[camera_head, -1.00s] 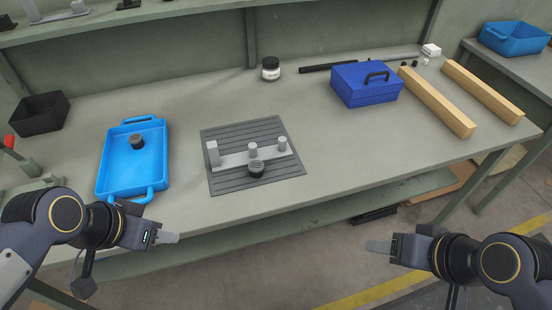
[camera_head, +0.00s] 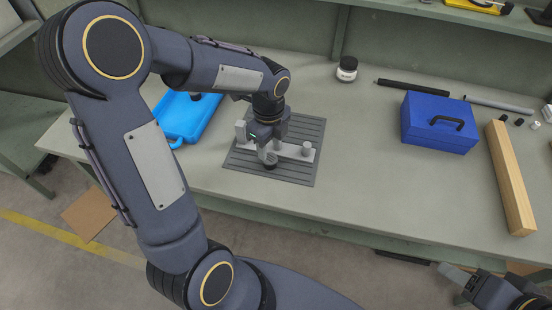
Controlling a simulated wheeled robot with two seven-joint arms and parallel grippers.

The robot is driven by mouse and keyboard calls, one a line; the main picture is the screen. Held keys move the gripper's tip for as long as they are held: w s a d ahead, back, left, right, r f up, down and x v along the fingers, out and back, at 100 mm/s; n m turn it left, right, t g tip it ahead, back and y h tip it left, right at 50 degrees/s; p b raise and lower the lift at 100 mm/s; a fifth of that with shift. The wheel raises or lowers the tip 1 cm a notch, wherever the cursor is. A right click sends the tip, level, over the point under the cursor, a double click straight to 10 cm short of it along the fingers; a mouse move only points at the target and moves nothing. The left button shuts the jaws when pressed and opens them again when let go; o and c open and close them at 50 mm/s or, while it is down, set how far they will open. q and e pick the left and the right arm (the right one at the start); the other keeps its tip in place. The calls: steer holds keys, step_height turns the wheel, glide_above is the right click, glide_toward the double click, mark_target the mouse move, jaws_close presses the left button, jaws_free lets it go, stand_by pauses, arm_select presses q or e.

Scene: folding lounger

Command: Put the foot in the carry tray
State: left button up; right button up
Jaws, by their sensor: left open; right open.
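A dark round foot (camera_head: 270,165) is on the grey slatted mat (camera_head: 300,175), at the front of a grey bracket (camera_head: 297,150) with upright posts. My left gripper (camera_head: 268,155) points down right at this foot; its jaws are open. The fingers partly cover the foot, so I cannot tell whether they touch it. The blue carry tray (camera_head: 205,125) stands to the left, partly hidden by my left arm. Another dark round foot (camera_head: 195,96) is inside the tray. My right gripper (camera_head: 458,277) is open and empty at the lower right, in front of the bench.
A blue toolbox (camera_head: 438,135) and a wooden beam (camera_head: 510,180) stand at the right. A white-labelled jar (camera_head: 347,69) is at the back. A black rod (camera_head: 412,86) and a grey rod (camera_head: 500,104) lie behind the toolbox. The bench between mat and toolbox is clear.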

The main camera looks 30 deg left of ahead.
mark_target(270, 158)
arm_select(q)
step_height(270, 158, down, 6)
steer(key=shift+w+r, duration=0.1)
steer(key=shift+r, duration=0.05)
steer(key=c, duration=0.7)
